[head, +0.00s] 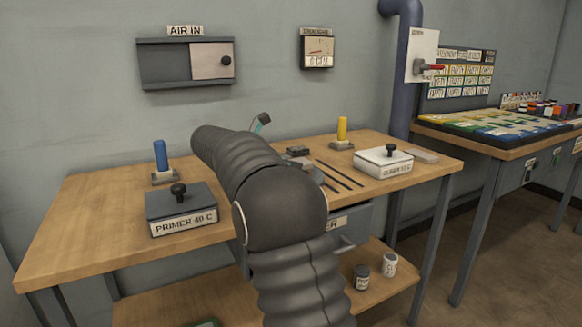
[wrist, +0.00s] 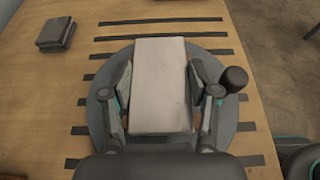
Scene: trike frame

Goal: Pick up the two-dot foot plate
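A pale rectangular plate (wrist: 160,85) lies flat over a round grey disc (wrist: 105,135) in the wrist view. I can make out no dots on it, so I cannot tell whether it is the two-dot foot plate. My gripper (wrist: 160,66) is over the plate, with one finger along each long side. A narrow gap seems to show between each finger and the plate's edge. In the head view my arm hides the gripper and the plate.
Small dark plates (wrist: 55,34) lie at upper left in the wrist view. Dark strips (wrist: 158,20) mark the bench (head: 90,225). The PRIMER box (head: 181,208), a blue post (head: 160,156), a yellow post (head: 342,130) and a white box (head: 383,162) stand around my arm.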

